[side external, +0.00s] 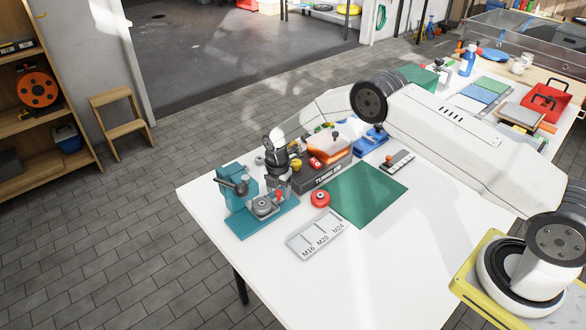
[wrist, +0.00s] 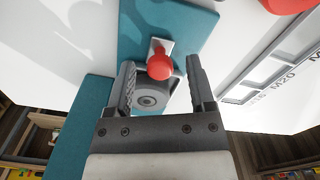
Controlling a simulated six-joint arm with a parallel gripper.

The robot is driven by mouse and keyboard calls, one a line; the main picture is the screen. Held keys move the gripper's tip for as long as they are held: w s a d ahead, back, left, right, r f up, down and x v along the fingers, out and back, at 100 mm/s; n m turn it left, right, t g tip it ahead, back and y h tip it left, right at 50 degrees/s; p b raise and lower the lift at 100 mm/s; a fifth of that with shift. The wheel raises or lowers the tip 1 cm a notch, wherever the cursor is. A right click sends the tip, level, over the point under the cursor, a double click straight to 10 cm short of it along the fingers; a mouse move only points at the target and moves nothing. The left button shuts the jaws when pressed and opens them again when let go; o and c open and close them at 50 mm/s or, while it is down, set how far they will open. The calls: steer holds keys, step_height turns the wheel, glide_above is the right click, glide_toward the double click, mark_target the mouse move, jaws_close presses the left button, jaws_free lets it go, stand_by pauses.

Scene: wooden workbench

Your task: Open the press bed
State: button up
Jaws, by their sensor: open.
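The teal press (side external: 236,184) stands at the left end of the white table, with a dark lever on its side. Its bed (side external: 265,206) is a grey piece with a round disc, low on the teal base (side external: 284,217). A small red knob (side external: 280,194) is beside the disc. In the wrist view the red knob (wrist: 160,65) and grey disc (wrist: 152,95) show between the two fingers of my gripper (wrist: 159,70). The gripper is open, with nothing clamped. I cannot tell how far the fingertips are above the knob.
A red round part (side external: 320,198) and a grey tray (side external: 315,236) marked M16, M20 and M24 lie right of the press. A dark grey holder (side external: 318,176) stands behind, close to my wrist. A green mat (side external: 364,194) lies to the right. The table front is clear.

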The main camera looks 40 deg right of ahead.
jaws_close()
stand_by(1.4)
